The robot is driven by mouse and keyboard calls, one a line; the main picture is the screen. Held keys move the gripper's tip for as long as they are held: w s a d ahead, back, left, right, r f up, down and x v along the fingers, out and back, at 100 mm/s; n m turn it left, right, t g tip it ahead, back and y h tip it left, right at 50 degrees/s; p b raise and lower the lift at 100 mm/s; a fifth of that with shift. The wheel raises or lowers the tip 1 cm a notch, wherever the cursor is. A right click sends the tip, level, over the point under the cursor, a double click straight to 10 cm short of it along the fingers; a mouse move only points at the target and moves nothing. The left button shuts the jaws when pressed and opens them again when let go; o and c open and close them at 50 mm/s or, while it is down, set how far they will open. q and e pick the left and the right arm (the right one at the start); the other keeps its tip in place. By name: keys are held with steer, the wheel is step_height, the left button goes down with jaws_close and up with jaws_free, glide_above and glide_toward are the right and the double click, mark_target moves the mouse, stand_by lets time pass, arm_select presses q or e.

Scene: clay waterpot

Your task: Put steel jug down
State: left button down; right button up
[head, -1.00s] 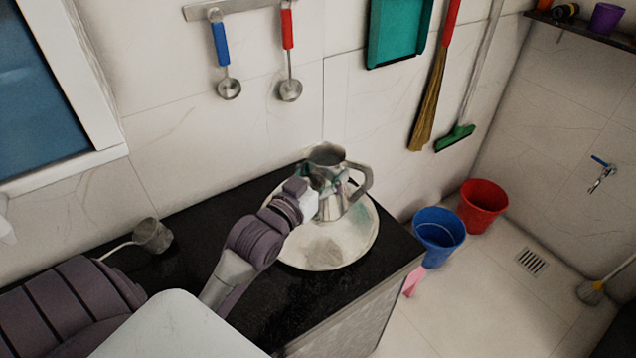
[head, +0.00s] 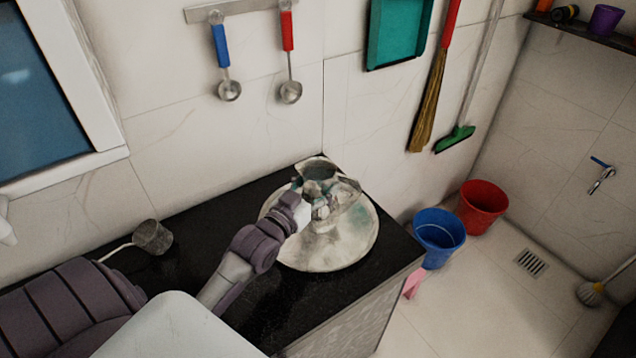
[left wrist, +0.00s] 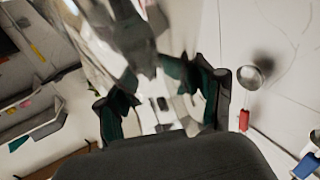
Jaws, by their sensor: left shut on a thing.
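The steel jug (head: 346,190) is over the far part of a round, pale plate (head: 330,258) on the black counter. It looks tilted, and its handle side points to the right. My left gripper (head: 307,208) is shut on the jug from its left side. In the left wrist view, the shiny jug (left wrist: 105,40) rises large and blurred beyond the two dark green fingers (left wrist: 160,105). I cannot tell whether the jug touches the plate, because its base is hidden. My right gripper is not in view.
A small grey pot (head: 153,237) with a thin handle stands on the counter (head: 290,300) at the left. Two ladles (head: 229,88) hang on the wall behind. A blue bucket (head: 440,235) and a red bucket (head: 482,207) stand on the floor to the right.

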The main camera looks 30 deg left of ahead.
arm_select(q)
steer(key=shift+c, duration=0.8)
jaws_free()
steer(key=s+b, duration=0.1)
steer(key=s, duration=1.1)
